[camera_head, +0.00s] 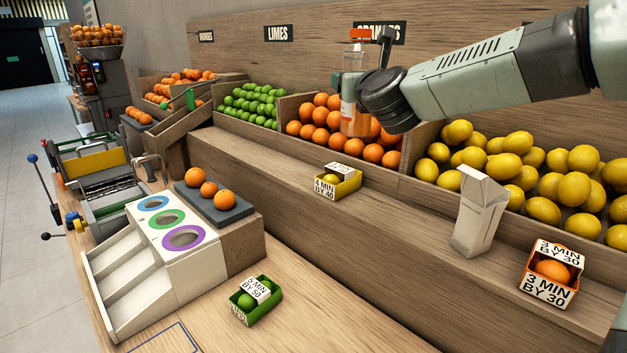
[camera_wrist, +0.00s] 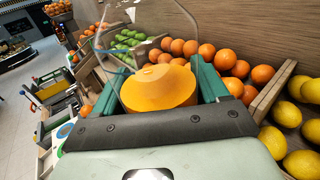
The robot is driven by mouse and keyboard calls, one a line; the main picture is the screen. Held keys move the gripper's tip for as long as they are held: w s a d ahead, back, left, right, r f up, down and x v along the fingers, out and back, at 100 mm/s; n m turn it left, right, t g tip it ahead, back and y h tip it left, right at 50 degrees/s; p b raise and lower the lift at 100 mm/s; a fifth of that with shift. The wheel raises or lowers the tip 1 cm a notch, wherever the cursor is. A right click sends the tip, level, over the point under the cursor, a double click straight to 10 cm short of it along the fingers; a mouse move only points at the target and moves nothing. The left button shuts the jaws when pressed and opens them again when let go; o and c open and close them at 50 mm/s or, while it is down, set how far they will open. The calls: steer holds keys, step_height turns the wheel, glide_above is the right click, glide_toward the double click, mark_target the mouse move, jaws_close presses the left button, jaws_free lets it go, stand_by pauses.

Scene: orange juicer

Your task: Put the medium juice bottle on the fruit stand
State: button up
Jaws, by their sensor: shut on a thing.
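A clear juice bottle (camera_head: 353,92) with an orange-red top and orange liquid low in it is upright in the head view, in front of the orange bin. My gripper (camera_head: 366,62) is shut on its upper part and holds it up above the stand's ledge. In the wrist view a round orange part of the bottle (camera_wrist: 158,88) sits between the green fingers of my gripper (camera_wrist: 165,85), with clear bottle wall around it. Whether the bottle touches the oranges cannot be told.
A yellow box (camera_head: 338,182), a white carton (camera_head: 478,215) and an orange box (camera_head: 549,275) stand on the ledge. A green box (camera_head: 257,300) and a white dispenser with three coloured rings (camera_head: 150,250) are on the lower counter. The ledge between yellow box and carton is clear.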

steer(key=w+d+r+m+h, duration=0.2)
steer(key=w+d+m+h, duration=0.1)
steer(key=w+d+h, duration=0.3)
step_height(320, 180, down, 23)
steer(key=d+y, duration=0.1)
steer(key=shift+s+r, duration=0.15)
steer(key=shift+s, duration=0.3)
steer(key=shift+d+f, duration=0.15)
steer(key=shift+f, duration=0.05)
steer(key=o, duration=1.4)
steer(key=shift+r, duration=0.1)
steer(key=s+a, duration=0.2)
steer(key=s, duration=1)
